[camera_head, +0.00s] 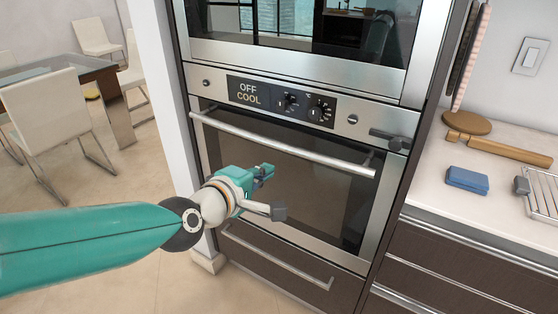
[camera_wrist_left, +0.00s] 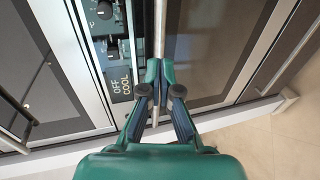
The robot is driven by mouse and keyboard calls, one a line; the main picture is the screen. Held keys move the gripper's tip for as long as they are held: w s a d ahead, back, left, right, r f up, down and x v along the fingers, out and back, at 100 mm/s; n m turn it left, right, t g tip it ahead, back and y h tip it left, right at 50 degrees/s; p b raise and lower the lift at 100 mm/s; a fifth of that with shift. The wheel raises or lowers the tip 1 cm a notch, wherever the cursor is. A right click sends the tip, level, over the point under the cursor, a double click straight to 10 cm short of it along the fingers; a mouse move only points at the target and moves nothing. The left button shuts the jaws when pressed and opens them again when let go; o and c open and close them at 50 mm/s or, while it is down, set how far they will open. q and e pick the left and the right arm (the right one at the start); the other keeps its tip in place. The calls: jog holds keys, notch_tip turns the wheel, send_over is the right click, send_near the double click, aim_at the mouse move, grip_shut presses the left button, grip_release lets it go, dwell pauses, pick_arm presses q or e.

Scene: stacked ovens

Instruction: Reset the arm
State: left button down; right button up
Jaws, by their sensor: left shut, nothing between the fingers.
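My left arm (camera_head: 90,240) reaches in from the left in the head view. Its teal gripper (camera_head: 270,192) is in front of the lower oven's dark door (camera_head: 320,195), below the long steel handle (camera_head: 285,143). In the left wrist view the two fingertips (camera_wrist_left: 160,72) are close together and hold nothing. The handle (camera_wrist_left: 160,28) lines up just beyond the tips there; I cannot tell the gap. The lower oven door is closed. My right gripper is in neither view.
The control panel (camera_head: 280,98) reads OFF COOL. An upper oven (camera_head: 300,30) is above and a drawer (camera_head: 285,270) below. On the right counter are a blue sponge (camera_head: 467,180), a wooden board (camera_head: 500,148) and a wire rack (camera_head: 543,192). Chairs (camera_head: 55,115) and a table stand left. Floor is open front left.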

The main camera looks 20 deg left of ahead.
pick_arm(q)
jog(key=shift+s+r, duration=0.1)
jog(key=shift+s, duration=0.05)
jog(key=s+d+f+m+g+p, duration=0.1)
jog(key=d+f+g+p, duration=0.2)
jog(key=f, duration=0.7)
jog(key=d+f+m+g+p, duration=0.1)
jog(key=f+g+p, duration=0.35)
jog(key=f, duration=0.55)
jog(key=s+d+f+m+g+h+p, duration=0.1)
jog(key=s+d+f+m+g+p, duration=0.1)
jog(key=s+f+m, duration=0.4)
jog(key=s+d+f+m+g+h+p, duration=0.1)
jog(key=s+d+f+m+g+p, duration=0.1)
jog(key=s+d+f+m+g, duration=0.2)
jog(key=s+d+f+m, duration=0.1)
jog(key=s+f+m, duration=0.2)
jog(key=s+f, duration=0.3)
jog(key=shift+s+d+g+h, duration=0.25)
jog(key=shift+s+g+h, duration=0.15)
jog(key=shift+s, duration=1.3)
